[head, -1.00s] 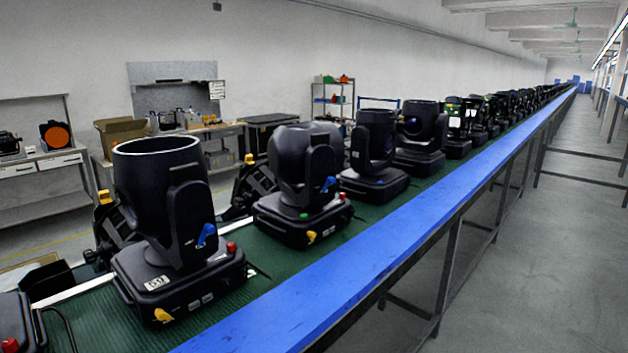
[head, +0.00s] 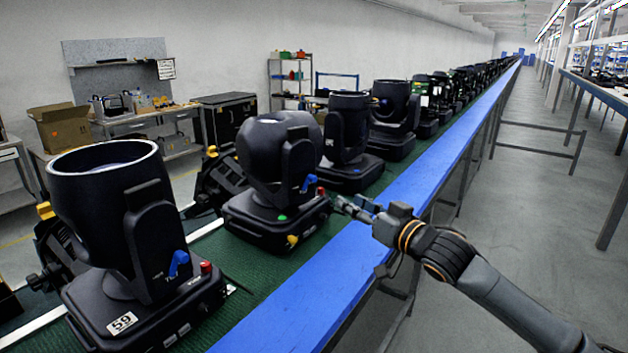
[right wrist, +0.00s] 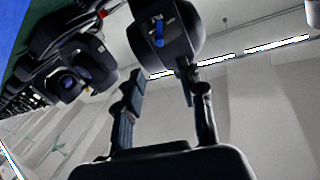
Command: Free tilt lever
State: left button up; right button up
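Black moving-head lamps stand in a row on the green belt. The nearest lamp (head: 110,235) has a blue tilt lever (head: 179,262) on its yoke arm and a "59" label on its base. The second lamp (head: 272,195) also has a blue tilt lever (head: 309,182). My right gripper (head: 348,206) is just right of the second lamp's base, over the blue rail, apart from its lever. In the right wrist view the fingers (right wrist: 160,82) are spread and empty, with a blue lever (right wrist: 159,33) beyond them. My left gripper is out of view.
The blue rail (head: 300,305) runs along the belt's right edge. Red and yellow knobs stick out near the lamp levers. More lamps continue down the line. The aisle floor (head: 520,250) on the right is clear.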

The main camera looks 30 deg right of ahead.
aim_at(315, 181)
jog(key=w+p, duration=0.3)
jog(key=w, duration=0.9)
jog(key=shift+a+p, duration=0.15)
jog(key=shift+p, duration=0.2)
jog(key=shift+w, duration=0.7)
grip_shut()
